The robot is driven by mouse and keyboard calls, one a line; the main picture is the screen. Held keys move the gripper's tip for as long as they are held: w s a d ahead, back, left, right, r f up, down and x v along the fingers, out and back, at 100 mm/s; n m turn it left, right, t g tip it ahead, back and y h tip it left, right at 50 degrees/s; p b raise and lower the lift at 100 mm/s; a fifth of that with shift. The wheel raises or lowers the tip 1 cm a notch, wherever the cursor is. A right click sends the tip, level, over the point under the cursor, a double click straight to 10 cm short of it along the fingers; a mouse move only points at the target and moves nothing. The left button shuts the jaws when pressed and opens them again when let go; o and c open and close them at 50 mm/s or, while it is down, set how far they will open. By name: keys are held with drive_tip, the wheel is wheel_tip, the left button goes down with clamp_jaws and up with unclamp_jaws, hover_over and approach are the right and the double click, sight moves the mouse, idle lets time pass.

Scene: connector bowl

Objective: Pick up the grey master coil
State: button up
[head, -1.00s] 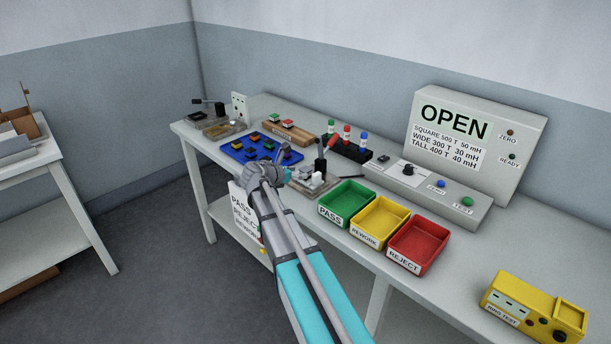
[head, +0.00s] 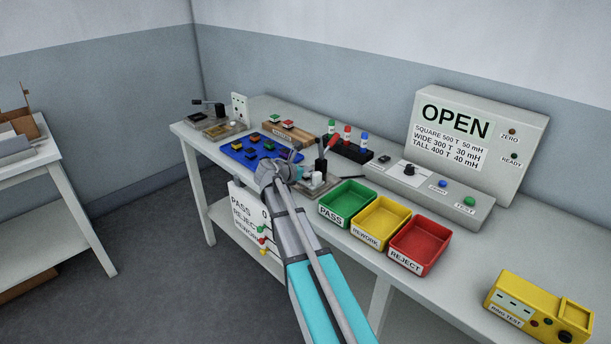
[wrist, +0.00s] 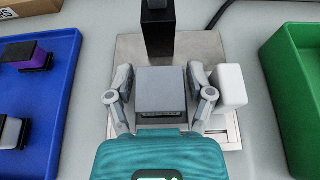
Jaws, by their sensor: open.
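A grey block (wrist: 162,84) with a ridged near side, which looks like the grey master coil, shows in the wrist view over the metal plate (wrist: 126,52) of a fixture. My gripper (wrist: 161,92) is open, with one finger on each side of this block. I cannot tell whether the fingers touch it or how high they are above the plate. In the head view my gripper (head: 276,172) is at the bench's front side, beside the fixture (head: 316,184), and I cannot make out the grey block there.
A black upright post (wrist: 157,30) stands just beyond the block, and a white block (wrist: 230,84) is close by the right finger. The blue tray (wrist: 62,100) with several coils lies left. The green bin (wrist: 290,80) is right, with yellow (head: 380,222) and red bins (head: 420,245) beyond.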

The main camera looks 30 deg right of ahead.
idle(0.3)
drive_tip(key=c, duration=0.9)
drive_tip(key=shift+r, duration=0.2)
drive_tip(key=shift+c, duration=0.2)
wheel_tip(320, 180, up, 3)
drive_tip(key=p, duration=0.3)
drive_tip(key=shift+f, duration=0.1)
drive_tip(key=s+a+r+p, duration=0.3)
drive_tip(key=s+r+p, duration=0.7)
drive_tip(key=s, duration=0.3)
drive_tip(key=shift+s+a, duration=0.3)
drive_tip(key=shift+a, duration=0.05)
drive_tip(key=shift+f, duration=0.1)
